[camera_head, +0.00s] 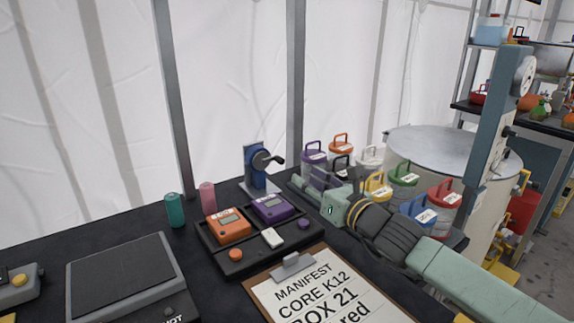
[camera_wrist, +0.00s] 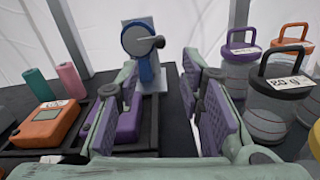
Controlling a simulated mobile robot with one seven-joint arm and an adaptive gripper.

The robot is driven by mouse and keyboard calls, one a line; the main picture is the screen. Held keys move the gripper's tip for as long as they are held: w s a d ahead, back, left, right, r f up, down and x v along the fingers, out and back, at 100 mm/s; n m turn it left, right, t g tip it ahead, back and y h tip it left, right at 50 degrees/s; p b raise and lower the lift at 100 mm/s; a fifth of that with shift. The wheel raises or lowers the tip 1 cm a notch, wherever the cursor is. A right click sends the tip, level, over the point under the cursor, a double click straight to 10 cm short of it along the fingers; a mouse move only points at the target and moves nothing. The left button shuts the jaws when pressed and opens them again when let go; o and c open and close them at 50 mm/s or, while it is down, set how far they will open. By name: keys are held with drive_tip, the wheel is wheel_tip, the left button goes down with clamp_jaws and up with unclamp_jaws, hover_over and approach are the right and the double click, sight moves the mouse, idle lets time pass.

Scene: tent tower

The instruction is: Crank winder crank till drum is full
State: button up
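The winder (camera_head: 256,178) is a small blue upright stand on a grey base at the back of the black table. Its dark crank (camera_head: 268,159) points to the right. In the wrist view the winder (camera_wrist: 145,68) stands ahead, with its round grey hub and the crank's dark knob (camera_wrist: 158,41) facing me. A blue band hangs below the hub; how full the drum is cannot be told. My gripper (camera_head: 312,185) is low, to the right of and nearer than the winder. In the wrist view my gripper (camera_wrist: 165,105) is open and empty, its purple pads wide apart, short of the crank.
Lidded jars with coloured handles, such as a purple one (camera_head: 313,156), stand close right of my gripper. A black tray (camera_head: 222,257) holds an orange meter (camera_head: 228,226) and a purple meter (camera_head: 271,208). Teal (camera_head: 175,210) and pink (camera_head: 207,197) cylinders stand left. A clipboard (camera_head: 325,290) lies in front.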

sight(283, 162)
drive_tip(key=p+x, duration=0.3)
drive_tip(key=x, duration=0.7)
drive_tip(key=shift+w+a, duration=0.1)
drive_tip(key=shift+w, duration=0.05)
clamp_jaws()
